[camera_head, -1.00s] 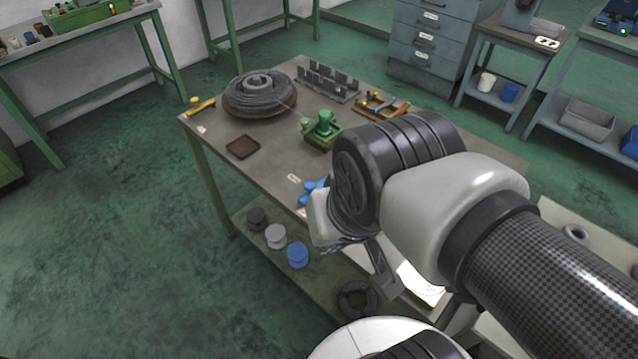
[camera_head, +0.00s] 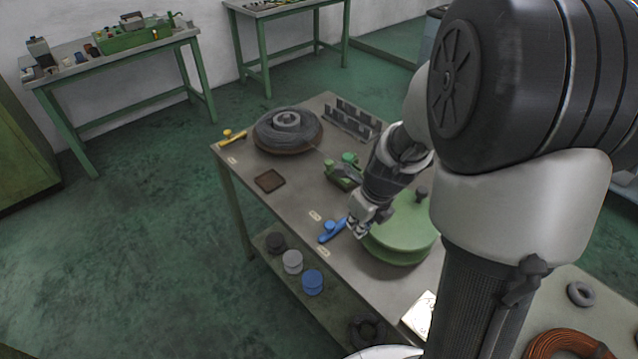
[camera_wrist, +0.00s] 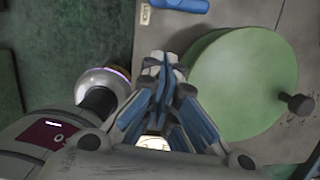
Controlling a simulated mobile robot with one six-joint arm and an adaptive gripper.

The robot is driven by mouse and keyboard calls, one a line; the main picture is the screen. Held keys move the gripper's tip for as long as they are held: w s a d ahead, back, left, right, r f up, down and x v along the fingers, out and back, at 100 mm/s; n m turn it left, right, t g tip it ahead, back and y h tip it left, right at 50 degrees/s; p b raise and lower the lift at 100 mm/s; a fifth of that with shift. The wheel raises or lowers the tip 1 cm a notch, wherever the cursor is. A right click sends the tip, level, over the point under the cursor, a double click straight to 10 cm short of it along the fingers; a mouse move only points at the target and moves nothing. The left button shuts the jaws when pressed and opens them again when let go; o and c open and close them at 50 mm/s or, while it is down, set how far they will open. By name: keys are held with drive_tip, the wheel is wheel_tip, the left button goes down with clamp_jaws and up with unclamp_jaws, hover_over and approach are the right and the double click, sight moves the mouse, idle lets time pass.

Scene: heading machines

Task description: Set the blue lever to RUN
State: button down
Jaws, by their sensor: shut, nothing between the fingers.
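The blue lever (camera_head: 334,231) lies at the front left edge of the workbench, a bar with a round blue hub. One small pale label (camera_head: 315,216) lies above it in the head view and another (camera_head: 322,251) below it; neither can be read. In the wrist view the lever (camera_wrist: 182,5) is cut off by the top edge, with a label (camera_wrist: 145,14) to its left. My gripper (camera_head: 358,231) is shut and empty, pointing down just right of the lever. It shows in the wrist view too (camera_wrist: 160,65), with a gap between fingertips and lever.
A large green drum (camera_head: 400,236) with a dark knob stands close right of my gripper. Behind are a green clamp (camera_head: 343,172), a wire coil (camera_head: 287,130), a slotted rack (camera_head: 350,120) and a brown tray (camera_head: 269,181). Spools (camera_head: 312,282) sit on the lower shelf.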

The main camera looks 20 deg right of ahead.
sight(334, 226)
drive_tip(key=shift+d+f+m, duration=0.15)
drive_tip(key=shift+m, duration=0.15)
drive_tip(key=b+x, duration=0.5)
drive_tip(key=x, duration=0.5)
drive_tip(key=shift+s+f+b, duration=0.1)
drive_tip(key=shift+f+b, duration=0.15)
drive_tip(key=shift+b, duration=0.05)
drive_tip(key=w, duration=0.3)
drive_tip(key=shift+w+a, duration=0.15)
drive_tip(key=shift+a, duration=0.25)
drive_tip(key=shift+w+a, duration=0.1)
drive_tip(key=shift+w, duration=0.25)
